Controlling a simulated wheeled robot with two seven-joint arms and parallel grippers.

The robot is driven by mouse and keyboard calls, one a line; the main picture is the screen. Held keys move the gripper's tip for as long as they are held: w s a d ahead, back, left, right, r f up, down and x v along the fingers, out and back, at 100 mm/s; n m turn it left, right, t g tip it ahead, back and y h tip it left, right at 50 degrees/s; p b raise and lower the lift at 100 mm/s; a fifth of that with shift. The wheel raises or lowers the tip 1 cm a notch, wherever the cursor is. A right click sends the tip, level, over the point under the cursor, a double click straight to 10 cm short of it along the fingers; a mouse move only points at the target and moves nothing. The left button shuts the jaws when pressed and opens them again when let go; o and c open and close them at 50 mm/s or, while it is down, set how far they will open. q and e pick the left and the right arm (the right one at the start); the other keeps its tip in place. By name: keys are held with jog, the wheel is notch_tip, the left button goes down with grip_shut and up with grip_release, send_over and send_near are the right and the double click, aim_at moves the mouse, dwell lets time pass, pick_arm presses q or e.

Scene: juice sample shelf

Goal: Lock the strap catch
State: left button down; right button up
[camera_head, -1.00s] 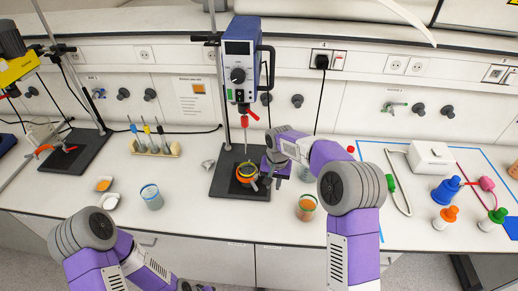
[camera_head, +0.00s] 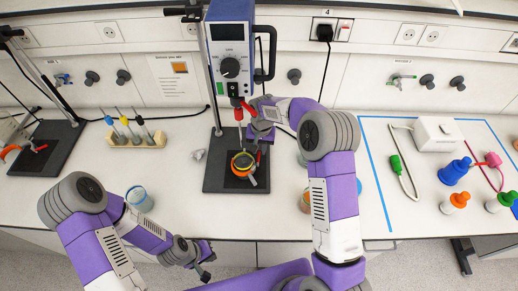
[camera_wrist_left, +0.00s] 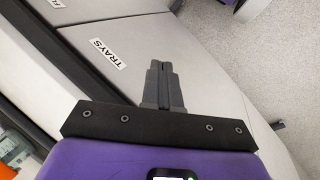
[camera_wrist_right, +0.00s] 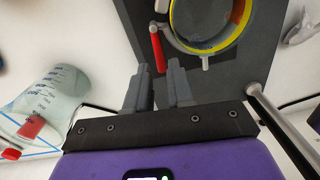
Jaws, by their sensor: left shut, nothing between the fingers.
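A round vessel (camera_head: 243,162) with a yellow band sits on the dark stand base (camera_head: 215,180) under the blue overhead stirrer. In the right wrist view the yellow band (camera_wrist_right: 180,33) rings the vessel, and a red lever (camera_wrist_right: 157,48) sticks out beside it. I cannot tell whether the strap catch is locked. My left gripper (camera_head: 206,277) is shut and empty, low in front of the bench.
The stirrer (camera_head: 231,50) and its metal column stand behind the vessel. A beaker (camera_head: 139,198) is at the front left and another beaker (camera_wrist_right: 50,95) lies left of my right gripper. Coloured stoppers (camera_head: 455,172) stand at right.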

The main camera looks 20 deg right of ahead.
jog(key=shift+w+f, duration=0.1)
jog(key=shift+f, duration=0.75)
grip_shut()
jog(key=shift+a, duration=0.1)
jog(key=shift+w+a+n, duration=0.15)
jog(key=shift+a+n, duration=0.05)
jog(key=shift+n, duration=0.4)
